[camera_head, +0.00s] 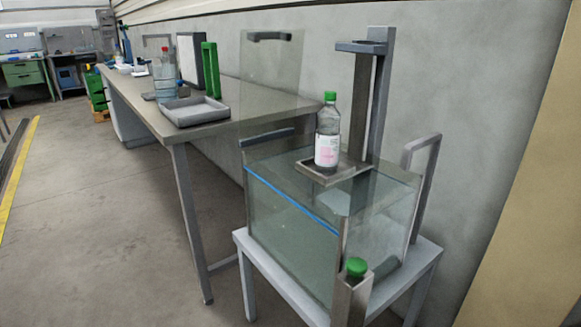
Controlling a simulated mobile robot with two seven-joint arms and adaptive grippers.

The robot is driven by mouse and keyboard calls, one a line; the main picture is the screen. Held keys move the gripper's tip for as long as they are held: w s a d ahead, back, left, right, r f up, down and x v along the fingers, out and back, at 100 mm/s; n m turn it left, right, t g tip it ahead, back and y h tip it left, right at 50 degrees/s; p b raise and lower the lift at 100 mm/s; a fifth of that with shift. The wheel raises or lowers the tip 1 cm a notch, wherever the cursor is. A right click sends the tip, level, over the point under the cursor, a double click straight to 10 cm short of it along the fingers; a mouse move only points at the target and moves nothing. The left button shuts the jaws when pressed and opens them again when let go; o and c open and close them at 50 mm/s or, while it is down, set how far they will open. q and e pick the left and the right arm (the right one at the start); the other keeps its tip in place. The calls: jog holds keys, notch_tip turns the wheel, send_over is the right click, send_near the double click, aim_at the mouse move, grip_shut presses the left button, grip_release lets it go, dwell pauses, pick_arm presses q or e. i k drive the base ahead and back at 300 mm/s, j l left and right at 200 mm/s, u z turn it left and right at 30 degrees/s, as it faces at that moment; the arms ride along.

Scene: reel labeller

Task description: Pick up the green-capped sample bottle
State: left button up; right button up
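A clear bottle with a green cap and a pink-and-white label (327,137) stands upright on a small square metal platform (312,168) above the glass tank. A second green cap (356,266) shows at the front, at the top of a narrow metal holder (350,300). What lies below that cap is hidden by the holder. Neither of my grippers is in view.
The water-filled glass tank (290,228) has raised side handles and stands on a light grey table (265,263). A metal post (383,100) rises behind the bottle. A long bench at left carries a grey tray (194,110) and a red-capped bottle (165,75). The floor at left is clear.

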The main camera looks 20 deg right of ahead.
aim_at(328, 134)
jog(key=k+l+z, duration=0.15)
jog(key=z, duration=0.25)
jog(key=k+l+z, duration=0.1)
jog(key=z, duration=0.25)
jog(key=l, duration=0.1)
